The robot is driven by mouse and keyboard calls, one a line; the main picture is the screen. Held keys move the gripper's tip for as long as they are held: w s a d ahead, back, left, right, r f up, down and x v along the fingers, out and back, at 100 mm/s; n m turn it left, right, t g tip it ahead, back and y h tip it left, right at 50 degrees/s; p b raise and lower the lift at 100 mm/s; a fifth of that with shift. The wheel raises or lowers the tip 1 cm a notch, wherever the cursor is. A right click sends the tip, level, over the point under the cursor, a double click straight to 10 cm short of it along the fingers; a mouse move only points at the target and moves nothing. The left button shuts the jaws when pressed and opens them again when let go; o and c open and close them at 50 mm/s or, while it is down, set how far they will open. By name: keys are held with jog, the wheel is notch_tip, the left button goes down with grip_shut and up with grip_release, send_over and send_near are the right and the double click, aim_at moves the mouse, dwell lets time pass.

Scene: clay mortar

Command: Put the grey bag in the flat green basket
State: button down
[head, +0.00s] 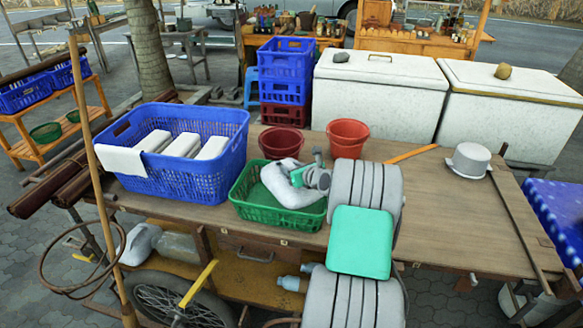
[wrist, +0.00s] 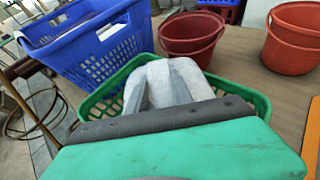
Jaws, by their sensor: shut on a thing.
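The grey bag (head: 287,190) is a pale, soft, lumpy bag at the flat green basket (head: 270,214) in the head view. My gripper (head: 302,178) is shut on the bag's upper right part. In the wrist view the bag (wrist: 172,72) shows between the two grey fingers of my gripper (wrist: 160,92), with the green basket (wrist: 258,98) around and below it. The bag overlaps the basket's inside; I cannot tell whether it touches the bottom. My green wrist housing hides the near part of the basket in the wrist view.
A tall blue basket (head: 222,183) with several white packages stands left of the green basket. A dark red bucket (head: 281,142) and an orange-red bucket (head: 347,135) stand behind. The wooden table (head: 450,225) is mostly clear at right, with a grey hat-shaped object (head: 468,160).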

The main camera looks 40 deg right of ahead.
jog(key=c, duration=1.1)
grip_release()
jog(key=v, duration=1.1)
jog(key=shift+s+d+b, duration=0.1)
jog(key=shift+s+b, duration=0.1)
jog(key=shift+b, duration=0.2)
jog(key=s+a+n+g+y, duration=0.25)
jog(key=a+n+g, duration=0.35)
jog(key=a+n, duration=1.6)
jog(key=s+a+n+g, duration=0.1)
jog(key=s+a+n, duration=0.3)
jog(key=s+n, duration=0.1)
jog(key=s+a+n+g+h, duration=0.1)
jog(key=s+a+n, duration=0.3)
jog(key=s+n, duration=0.1)
jog(key=s+a+n+g, duration=0.2)
jog(key=s+a+n, duration=0.2)
jog(key=s+n, duration=0.1)
jog(key=shift+s+r+h, duration=0.25)
jog(key=shift+s+r, duration=0.1)
jog(key=shift+s, duration=0.4)
